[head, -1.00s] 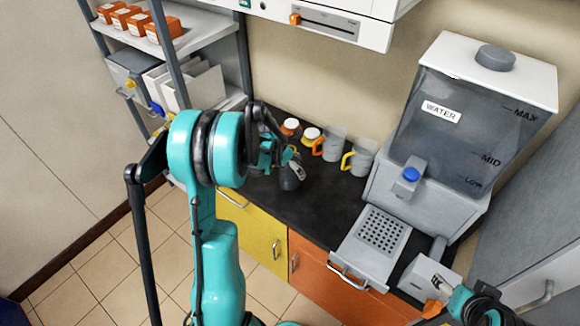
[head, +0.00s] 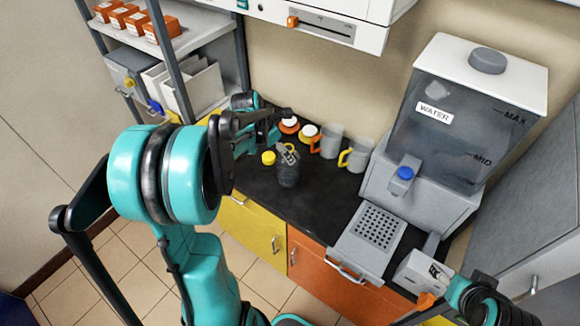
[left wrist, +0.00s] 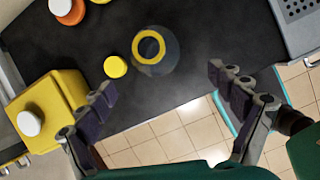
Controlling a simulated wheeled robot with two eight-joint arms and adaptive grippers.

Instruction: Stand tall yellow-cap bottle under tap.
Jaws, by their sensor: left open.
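A tall dark see-through bottle (head: 288,174) stands upright on the black counter. The left wrist view shows its yellow ring-shaped top (left wrist: 149,47) with a dark centre. A small round yellow cap (left wrist: 115,67) lies beside it, also seen in the head view (head: 268,157). My left gripper (head: 286,138) is open, with a finger overlapping the bottle's top in the head view. In the left wrist view the bottle is just beyond the spread fingers (left wrist: 162,82), not held. The blue tap (head: 405,173) is on the water dispenser. My right gripper (head: 438,274) is at the lower right; its jaws are unclear.
The water tank (head: 470,120) has a perforated drip tray (head: 352,246) below the tap. Two grey mugs (head: 330,140) and white-capped jars (head: 289,125) stand behind the bottle. A yellow container (left wrist: 62,90) is left of it. Counter between bottle and tray is clear.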

